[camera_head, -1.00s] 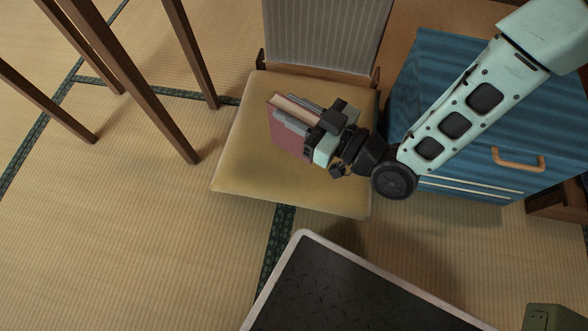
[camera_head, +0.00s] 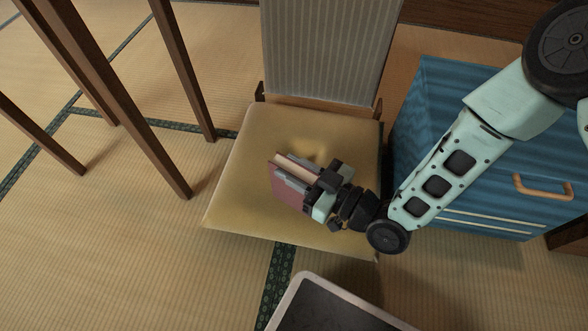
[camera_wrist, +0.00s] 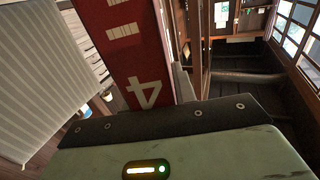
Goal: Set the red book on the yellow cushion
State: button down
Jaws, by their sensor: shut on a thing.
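The red book (camera_head: 287,190) is in my gripper (camera_head: 302,183), seen in the head view over the middle of the yellow cushion (camera_head: 236,196). The book stands on edge, with its pale page edges facing up. My gripper is shut on it from the right. The book's lower edge is hard to make out, so I cannot tell if it touches the cushion. In the wrist view the red book (camera_wrist: 125,45) rises in front of the gripper, its red face marked with a white 4.
The cushion lies on a low chair with a grey ribbed backrest (camera_head: 322,50). A blue cabinet (camera_head: 425,110) stands close on the right. Dark wooden legs (camera_head: 115,90) stand at left. Open tatami (camera_head: 110,260) lies at front left.

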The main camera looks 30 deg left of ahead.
jog(key=c, duration=1.1)
grip_release()
jog(key=shift+f, duration=0.1)
jog(key=shift+d, duration=0.1)
jog(key=d+p, duration=0.2)
jog(key=d, duration=0.2)
jog(key=d+p, duration=0.2)
jog(key=d, duration=0.2)
jog(key=s+d+p, duration=0.1)
jog(key=d+p, duration=0.1)
jog(key=d, duration=0.1)
jog(key=shift+d, duration=0.4)
